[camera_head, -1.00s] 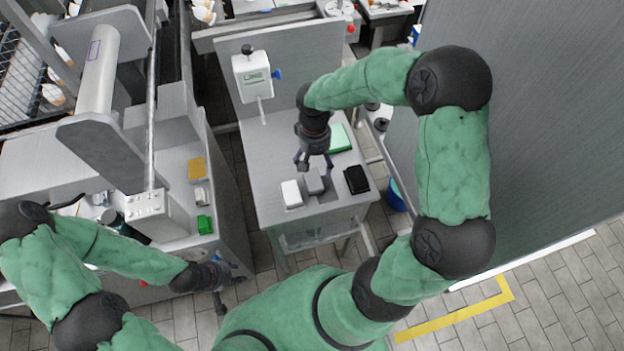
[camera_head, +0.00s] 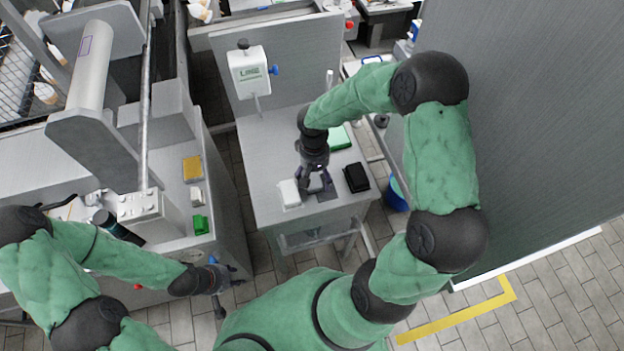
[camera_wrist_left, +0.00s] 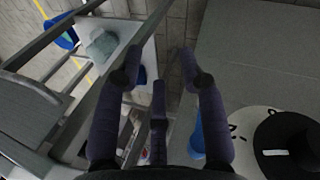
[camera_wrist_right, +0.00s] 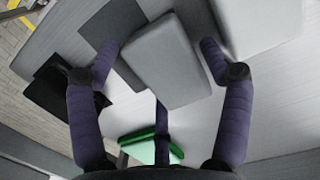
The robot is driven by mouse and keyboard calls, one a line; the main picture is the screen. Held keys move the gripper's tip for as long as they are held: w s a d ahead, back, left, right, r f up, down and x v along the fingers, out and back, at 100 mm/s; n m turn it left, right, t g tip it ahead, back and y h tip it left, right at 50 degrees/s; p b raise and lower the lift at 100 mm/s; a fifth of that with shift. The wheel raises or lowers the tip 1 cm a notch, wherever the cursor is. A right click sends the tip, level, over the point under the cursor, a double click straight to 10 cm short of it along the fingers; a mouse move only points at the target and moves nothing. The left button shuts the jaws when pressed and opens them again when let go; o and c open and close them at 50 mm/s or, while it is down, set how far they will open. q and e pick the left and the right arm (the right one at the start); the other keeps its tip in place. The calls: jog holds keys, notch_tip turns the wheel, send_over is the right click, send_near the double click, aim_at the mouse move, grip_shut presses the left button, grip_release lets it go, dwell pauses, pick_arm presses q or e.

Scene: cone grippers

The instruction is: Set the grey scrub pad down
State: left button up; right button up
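The grey scrub pad (camera_head: 318,185) is a flat grey block at the front of the grey counter (camera_head: 275,150). My right gripper (camera_head: 316,181) is low over it, with its fingers spread around it. In the right wrist view the pad (camera_wrist_right: 165,60) lies tilted between the spread fingertips (camera_wrist_right: 157,47), with a narrow gap on the left. Whether its underside rests fully on the surface is hidden. My left gripper (camera_head: 220,290) is away at the left, beside the other bench; its fingers (camera_wrist_left: 160,62) stand apart with nothing between them.
A white block (camera_head: 289,193) sits left of the pad and a black one (camera_head: 356,178) right of it. A green pad (camera_head: 339,138) lies behind. A dark square patch (camera_wrist_right: 115,30) is beside the pad. A dispenser (camera_head: 250,70) stands on the back panel. The counter's left part is clear.

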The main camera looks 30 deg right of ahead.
aim_at(316, 177)
jog(key=c, duration=0.4)
jog(key=shift+r, duration=0.1)
jog(key=shift+c, duration=0.2)
jog(key=shift+r, duration=0.45)
notch_tip(316, 177, up, 2)
jog(key=shift+r+p, duration=0.25)
jog(key=shift+p, duration=0.35)
jog(key=s+r, duration=0.1)
jog(key=s+a+r+p, duration=0.1)
jog(key=r, duration=0.1)
jog(key=s+a+r, duration=0.1)
jog(key=r, duration=0.1)
jog(key=shift+s+p, duration=0.3)
jog(key=shift+p, duration=0.1)
jog(key=s+a+r+p, duration=0.2)
jog(key=s+a+r, duration=0.3)
jog(key=s, duration=0.4)
jog(key=w+f+n, duration=0.1)
jog(key=w+f, duration=0.1)
jog(key=w, duration=0.7)
jog(key=w+f+n, duration=0.1)
jog(key=w+f, duration=0.2)
jog(key=w, duration=0.6)
jog(key=shift+w+a+n, duration=0.2)
jog(key=shift+w+n, duration=0.2)
